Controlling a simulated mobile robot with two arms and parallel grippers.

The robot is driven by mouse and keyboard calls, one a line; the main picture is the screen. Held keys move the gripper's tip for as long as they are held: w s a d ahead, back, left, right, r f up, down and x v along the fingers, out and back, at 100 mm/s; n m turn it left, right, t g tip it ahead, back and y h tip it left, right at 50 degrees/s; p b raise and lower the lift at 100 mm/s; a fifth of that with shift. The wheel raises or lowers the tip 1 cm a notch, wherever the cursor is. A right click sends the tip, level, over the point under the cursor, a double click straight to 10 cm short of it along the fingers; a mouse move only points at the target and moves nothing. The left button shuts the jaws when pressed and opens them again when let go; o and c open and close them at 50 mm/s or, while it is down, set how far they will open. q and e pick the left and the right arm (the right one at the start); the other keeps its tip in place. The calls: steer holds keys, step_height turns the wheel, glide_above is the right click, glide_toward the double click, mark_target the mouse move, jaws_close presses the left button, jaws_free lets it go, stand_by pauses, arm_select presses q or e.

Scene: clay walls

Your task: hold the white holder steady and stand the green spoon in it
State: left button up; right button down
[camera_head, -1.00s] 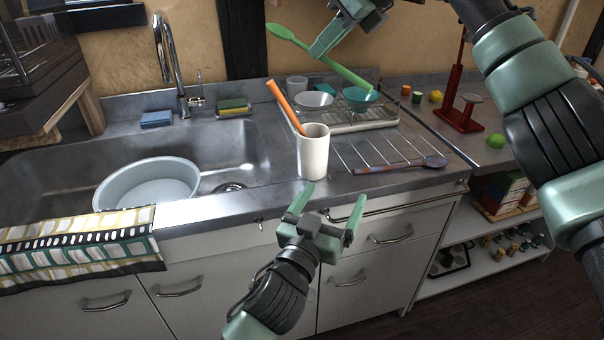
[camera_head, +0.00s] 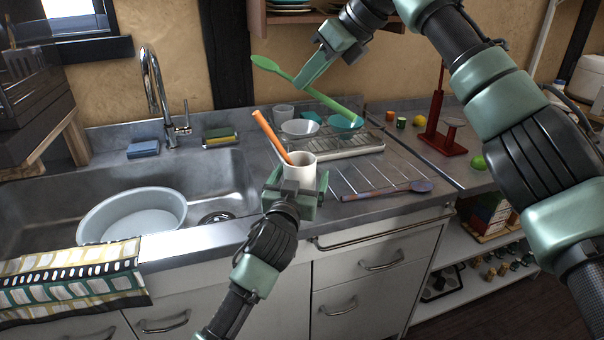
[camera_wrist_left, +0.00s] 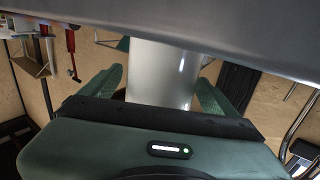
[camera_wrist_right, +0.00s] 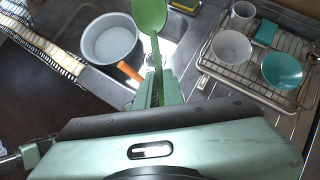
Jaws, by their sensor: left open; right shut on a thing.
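The white holder (camera_head: 300,170) stands upright on the counter in front of the drying rack, with an orange-handled utensil (camera_head: 270,137) leaning in it. My left gripper (camera_head: 292,192) is open with its fingers on either side of the holder; the left wrist view shows the holder (camera_wrist_left: 160,75) between the two fingers. Whether the fingers touch it is unclear. My right gripper (camera_head: 306,80) is shut on the green spoon (camera_head: 335,107), above and behind the holder. The spoon is tilted, its bowl end up at the left; the right wrist view shows its bowl (camera_wrist_right: 150,15).
The sink with a pale basin (camera_head: 135,212) lies left. A drying rack (camera_head: 335,146) with bowls and a cup is behind the holder. A purple spoon (camera_head: 400,189) lies on the ribbed counter at right. A red stand (camera_head: 440,135) is farther right.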

arm_select(q)
steer(key=shift+x, duration=0.8)
steer(key=c, duration=1.9)
steer(key=shift+c, duration=0.2)
arm_select(e)
step_height(320, 180, down, 13)
steer(key=c, duration=1.5)
jaws_free()
steer(key=shift+o, duration=0.2)
steer(key=shift+d+r, duration=0.1)
